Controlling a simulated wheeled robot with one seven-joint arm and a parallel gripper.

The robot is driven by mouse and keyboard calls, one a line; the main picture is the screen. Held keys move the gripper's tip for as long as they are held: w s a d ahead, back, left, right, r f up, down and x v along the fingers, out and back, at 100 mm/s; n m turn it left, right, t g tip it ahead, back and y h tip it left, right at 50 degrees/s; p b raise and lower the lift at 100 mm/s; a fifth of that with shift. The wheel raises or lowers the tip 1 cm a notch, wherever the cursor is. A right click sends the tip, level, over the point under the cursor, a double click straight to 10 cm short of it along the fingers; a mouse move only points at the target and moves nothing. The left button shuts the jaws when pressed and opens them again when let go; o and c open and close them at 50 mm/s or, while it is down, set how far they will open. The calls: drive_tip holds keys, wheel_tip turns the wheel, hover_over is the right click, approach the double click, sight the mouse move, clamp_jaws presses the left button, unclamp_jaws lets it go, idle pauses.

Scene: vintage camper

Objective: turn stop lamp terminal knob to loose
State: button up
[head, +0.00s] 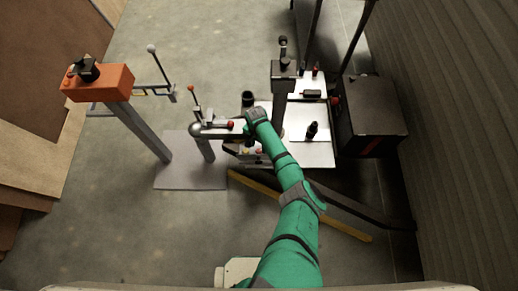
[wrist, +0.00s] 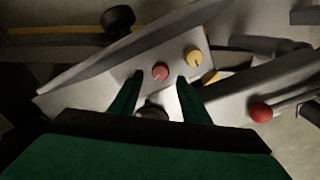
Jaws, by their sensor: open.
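In the wrist view a round red knob (wrist: 160,71) stands on a pale metal panel (wrist: 70,98), between my gripper's fingertips (wrist: 160,78). A yellow knob (wrist: 194,56) with a dark mark sits to its upper right. No label is readable, so I cannot tell which one is the stop lamp terminal knob. My gripper is open, one dark green finger on each side of the red knob; I cannot tell whether they touch it. A dark round part (wrist: 152,111) shows lower down between the fingers. In the head view my green arm largely hides this spot.
A red ball (wrist: 261,112) on a lever is right of the panel in the wrist view. In the head view an orange box on a post (head: 98,83) stands left, a black box (head: 374,107) right. A yellow bar (head: 340,222) lies low in front. Open floor is at left.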

sight(258, 151)
drive_tip(key=shift+f, duration=1.8)
drive_tip(key=c, duration=1)
drive_tip(key=shift+a, duration=0.1)
drive_tip(key=shift+c, duration=0.2)
